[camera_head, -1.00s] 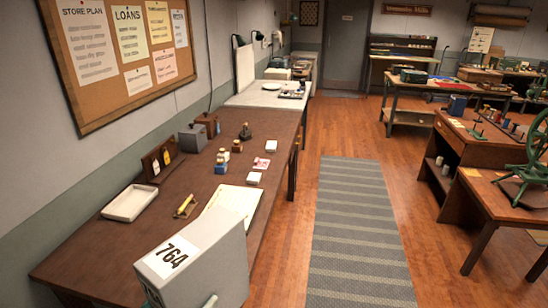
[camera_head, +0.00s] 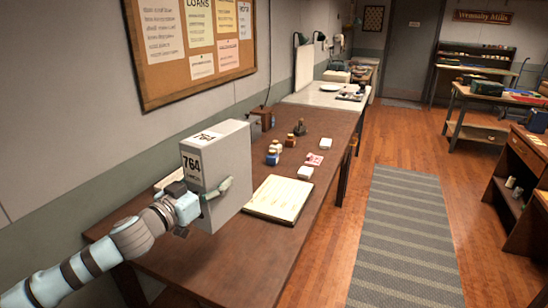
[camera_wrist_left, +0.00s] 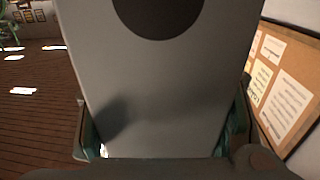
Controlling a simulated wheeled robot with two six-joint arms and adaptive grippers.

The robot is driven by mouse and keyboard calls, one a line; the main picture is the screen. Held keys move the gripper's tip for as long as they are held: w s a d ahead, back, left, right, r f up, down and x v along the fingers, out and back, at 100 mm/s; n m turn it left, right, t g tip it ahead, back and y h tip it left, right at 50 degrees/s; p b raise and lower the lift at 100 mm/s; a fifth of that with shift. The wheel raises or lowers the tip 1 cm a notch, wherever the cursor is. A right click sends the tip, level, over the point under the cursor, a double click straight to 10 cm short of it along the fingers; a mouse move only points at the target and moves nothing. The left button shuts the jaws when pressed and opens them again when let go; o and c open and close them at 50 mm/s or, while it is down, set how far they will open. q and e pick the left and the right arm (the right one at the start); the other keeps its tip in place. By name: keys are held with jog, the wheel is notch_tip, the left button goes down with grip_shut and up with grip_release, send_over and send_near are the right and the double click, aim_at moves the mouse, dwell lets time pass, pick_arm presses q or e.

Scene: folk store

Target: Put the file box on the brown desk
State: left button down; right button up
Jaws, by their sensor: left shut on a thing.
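The file box (camera_head: 225,175) is a tall grey box marked 764, upright in the head view. My left gripper (camera_head: 204,195) is shut around its lower near part, with one green finger on its right side. The left wrist view shows the grey box face with a dark round mark (camera_wrist_left: 160,75) between my gripper's fingers (camera_wrist_left: 160,135). The box is over the brown desk (camera_head: 235,250); I cannot tell whether its bottom touches the top. My right gripper is in neither view.
Small bottles (camera_head: 272,157), white boxes (camera_head: 305,172) and a stamp (camera_head: 300,127) stand farther back. A pale tray (camera_head: 168,180) is partly hidden behind the box. The desk's front area is clear.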

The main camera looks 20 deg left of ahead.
pick_arm(q)
jog(key=a+r+n+y, duration=0.1)
jog(key=a+r+y, duration=0.1)
jog(key=a+r, duration=0.15)
notch_tip(320, 180, down, 20)
jog(key=b, duration=0.6)
jog(key=shift+w+a+f, duration=0.15)
jog(key=shift+w+a, duration=0.15)
jog(key=shift+w, duration=0.1)
jog(key=shift+c, duration=1.8)
grip_release()
